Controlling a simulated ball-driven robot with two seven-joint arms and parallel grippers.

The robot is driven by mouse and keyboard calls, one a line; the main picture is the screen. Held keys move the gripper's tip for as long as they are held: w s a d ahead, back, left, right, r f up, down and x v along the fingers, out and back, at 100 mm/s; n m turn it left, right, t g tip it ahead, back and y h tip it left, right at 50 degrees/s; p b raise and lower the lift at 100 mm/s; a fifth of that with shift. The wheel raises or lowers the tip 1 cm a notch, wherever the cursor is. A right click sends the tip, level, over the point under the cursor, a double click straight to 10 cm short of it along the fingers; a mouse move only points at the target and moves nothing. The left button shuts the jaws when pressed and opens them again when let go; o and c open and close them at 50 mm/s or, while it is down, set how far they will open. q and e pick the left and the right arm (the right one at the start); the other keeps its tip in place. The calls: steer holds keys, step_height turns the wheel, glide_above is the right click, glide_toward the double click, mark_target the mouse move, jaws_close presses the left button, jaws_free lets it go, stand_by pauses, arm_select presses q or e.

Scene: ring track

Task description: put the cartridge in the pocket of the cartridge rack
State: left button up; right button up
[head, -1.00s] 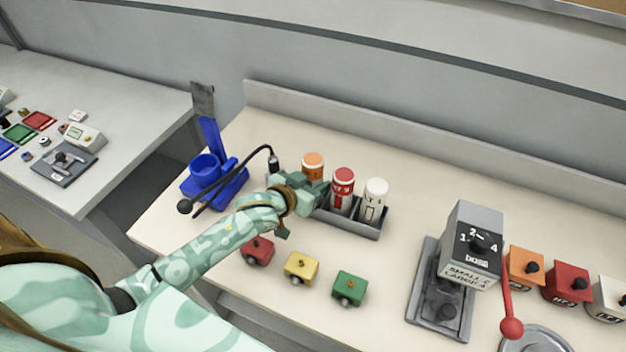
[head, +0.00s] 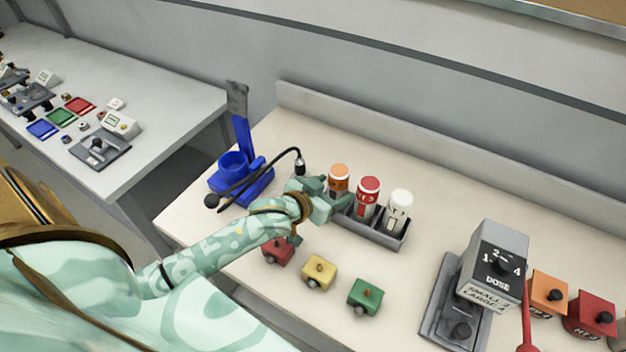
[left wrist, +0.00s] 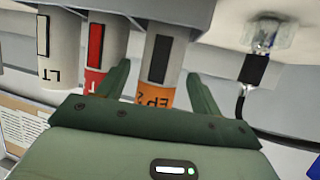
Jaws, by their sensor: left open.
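The cartridge rack (head: 374,233) is a dark grey tray on the cream bench. Orange (head: 339,174), red (head: 368,188) and white-capped (head: 399,204) cartridges stand upright in a row at it. My left gripper (head: 333,199) is at the rack's left end, in front of the orange cartridge, hiding its lower part and that end of the rack. In the left wrist view, the open green fingers (left wrist: 163,92) stand on either side of the orange cartridge (left wrist: 166,62), with a visible gap at its right. Red (left wrist: 98,55) and white (left wrist: 60,50) cartridges are beside it. My right gripper is not visible.
A blue stand (head: 241,180) and black cable (head: 272,170) are left of the rack. Red (head: 278,252), yellow (head: 319,271) and green (head: 364,296) blocks lie in front. A grey dose machine (head: 490,262) stands at right, by orange (head: 546,294) and red (head: 590,314) boxes.

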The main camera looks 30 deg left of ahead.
arm_select(q)
steer(key=p+v, duration=0.1)
steer(key=v, duration=0.8)
steer(key=shift+p, duration=0.3)
